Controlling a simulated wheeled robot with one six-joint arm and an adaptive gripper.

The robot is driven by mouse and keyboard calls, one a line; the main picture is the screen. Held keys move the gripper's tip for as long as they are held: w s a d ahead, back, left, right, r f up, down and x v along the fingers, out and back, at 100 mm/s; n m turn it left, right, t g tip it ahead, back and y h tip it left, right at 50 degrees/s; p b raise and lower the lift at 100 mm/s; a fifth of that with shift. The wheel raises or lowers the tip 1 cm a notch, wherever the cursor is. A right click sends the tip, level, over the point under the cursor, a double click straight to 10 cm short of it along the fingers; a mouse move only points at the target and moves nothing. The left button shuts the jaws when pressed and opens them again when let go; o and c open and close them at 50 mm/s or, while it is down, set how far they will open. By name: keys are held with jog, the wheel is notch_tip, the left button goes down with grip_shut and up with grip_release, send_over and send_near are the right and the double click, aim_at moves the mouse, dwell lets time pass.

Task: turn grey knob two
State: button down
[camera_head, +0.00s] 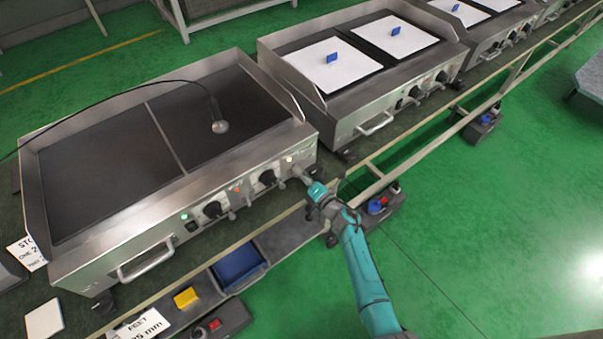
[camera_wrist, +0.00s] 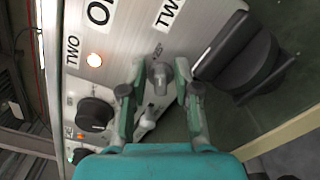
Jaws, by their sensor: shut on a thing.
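A small grey knob (camera_wrist: 159,78) sits on the steel front panel (camera_wrist: 130,35) of the heating unit, with "TWO" labels and a lit lamp (camera_wrist: 95,60) near it. My gripper (camera_wrist: 159,70) has its two fingers on either side of this knob and is shut on it. In the head view my gripper (camera_head: 304,177) is at the right end of the near unit's front panel (camera_head: 140,240), and it hides the held knob there.
A round probe (camera_head: 220,127) with a cable lies on the hot plate. A rail and blue bin (camera_head: 238,266) are below.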

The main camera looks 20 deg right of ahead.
dwell(0.3)
jog(key=c, duration=1.2)
grip_release()
jog(key=shift+o, duration=0.2)
jog(key=v, duration=1.2)
